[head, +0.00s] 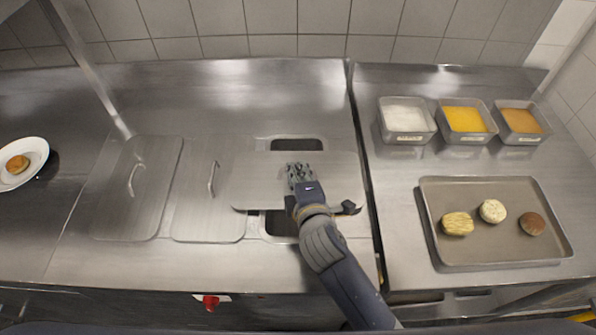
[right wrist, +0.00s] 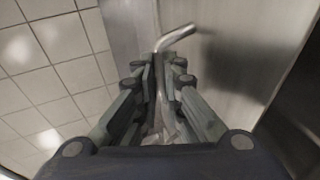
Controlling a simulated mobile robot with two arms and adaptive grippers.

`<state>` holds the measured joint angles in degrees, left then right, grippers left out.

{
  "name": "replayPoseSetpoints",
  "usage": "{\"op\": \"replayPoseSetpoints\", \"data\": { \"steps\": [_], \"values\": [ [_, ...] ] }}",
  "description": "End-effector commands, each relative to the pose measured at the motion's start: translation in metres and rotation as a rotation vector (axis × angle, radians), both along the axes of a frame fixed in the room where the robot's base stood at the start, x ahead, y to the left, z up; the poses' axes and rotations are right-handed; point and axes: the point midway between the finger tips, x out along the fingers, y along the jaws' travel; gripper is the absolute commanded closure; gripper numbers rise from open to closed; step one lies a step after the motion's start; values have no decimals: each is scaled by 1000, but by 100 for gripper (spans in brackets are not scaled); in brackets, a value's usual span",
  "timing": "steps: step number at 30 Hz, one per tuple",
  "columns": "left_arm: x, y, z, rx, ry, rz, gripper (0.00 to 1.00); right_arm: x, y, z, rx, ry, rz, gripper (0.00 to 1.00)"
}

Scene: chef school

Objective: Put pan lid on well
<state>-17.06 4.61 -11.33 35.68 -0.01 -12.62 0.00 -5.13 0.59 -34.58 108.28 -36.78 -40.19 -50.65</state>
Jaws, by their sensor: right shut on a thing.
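The pan lid (head: 259,181) is a flat steel plate with rounded corners. My right gripper (head: 299,172) is over it in the head view and is shut on its handle. In the right wrist view the bent metal handle (right wrist: 176,38) runs between the fingers of the gripper (right wrist: 160,95). The lid lies crosswise over the well (head: 281,232). Dark openings of the well show behind and in front of the lid; the rest is hidden under it. I cannot tell whether the lid touches the counter. My left gripper is not in view.
Two lids with handles, one at far left (head: 131,205) and one beside it (head: 204,215), lie left of the well. Three food containers (head: 403,138) and a tray (head: 490,251) with patties and bun pieces stand right of the counter gap. A plate (head: 36,151) is at left.

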Motion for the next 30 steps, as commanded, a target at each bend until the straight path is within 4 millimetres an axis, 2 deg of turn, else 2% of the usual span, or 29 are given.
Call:
{"op": "replayPoseSetpoints", "data": {
  "steps": [5,14,15,17,18,25,30],
  "values": [
    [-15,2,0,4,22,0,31,0,0,3,2,-4,0,100],
    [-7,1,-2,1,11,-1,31,0,0,-1,2,-3,0,100],
    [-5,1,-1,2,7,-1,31,0,0,-1,2,-4,0,85],
    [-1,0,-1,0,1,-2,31,0,0,0,2,-3,0,71],
    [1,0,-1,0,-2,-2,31,0,0,-1,2,-3,0,68],
    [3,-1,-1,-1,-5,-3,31,0,0,-1,0,-2,0,68],
    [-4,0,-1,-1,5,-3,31,-6,-1,-1,0,1,0,68]
  ]
}}
